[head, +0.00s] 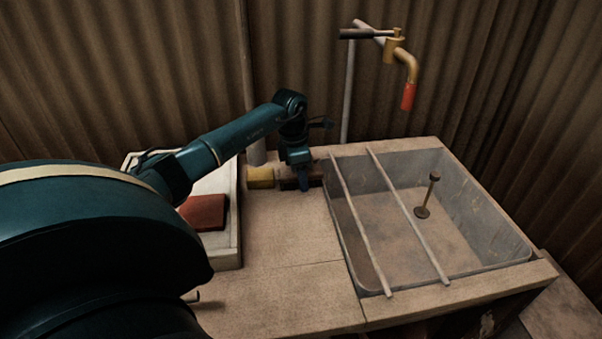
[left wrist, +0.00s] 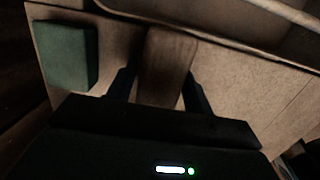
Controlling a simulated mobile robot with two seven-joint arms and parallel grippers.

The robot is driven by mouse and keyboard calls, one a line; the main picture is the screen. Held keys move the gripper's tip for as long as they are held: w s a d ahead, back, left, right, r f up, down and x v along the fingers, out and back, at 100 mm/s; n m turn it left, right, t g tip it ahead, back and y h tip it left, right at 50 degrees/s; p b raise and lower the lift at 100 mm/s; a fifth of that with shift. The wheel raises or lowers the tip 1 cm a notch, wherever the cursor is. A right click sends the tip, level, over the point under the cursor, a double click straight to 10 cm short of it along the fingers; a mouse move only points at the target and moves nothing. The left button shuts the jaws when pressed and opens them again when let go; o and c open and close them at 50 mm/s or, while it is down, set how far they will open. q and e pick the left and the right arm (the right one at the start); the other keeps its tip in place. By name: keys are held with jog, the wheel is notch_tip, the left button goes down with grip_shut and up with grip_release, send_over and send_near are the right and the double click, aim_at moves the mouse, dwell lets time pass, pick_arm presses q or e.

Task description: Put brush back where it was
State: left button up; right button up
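The brush seems to be the long brown wooden block (left wrist: 167,55) that lies between my left gripper's fingers (left wrist: 160,85) in the left wrist view. Its near end is hidden by the gripper body, and no bristles show. In the head view my left gripper (head: 304,186) points down at the back of the bench, left of the basin. A dark brown part of the block (head: 288,184) shows beside it. One finger stands on each side of the block; I cannot tell whether both press on it. My right gripper is in neither view.
A yellow block (head: 260,178) stands left of the gripper. A green block (left wrist: 70,55) shows in the wrist view. The basin (head: 455,265) has two bars across it and a knobbed rod (head: 432,190) inside. A tray (head: 232,245) holds a red block (head: 203,212). The front bench is mostly clear.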

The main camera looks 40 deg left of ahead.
pick_arm(q)
jog(key=shift+o, duration=1.1)
jog(key=shift+r, duration=0.15)
jog(key=r, duration=0.7)
jog(key=s+r+p, duration=0.1)
jog(key=r, duration=0.2)
jog(key=shift+a+r, duration=0.2)
jog(key=shift+a, duration=0.2)
jog(key=shift+r, duration=0.75)
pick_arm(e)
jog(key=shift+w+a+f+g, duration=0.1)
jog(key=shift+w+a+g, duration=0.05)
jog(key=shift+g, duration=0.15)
pick_arm(q)
jog(key=shift+s, duration=0.1)
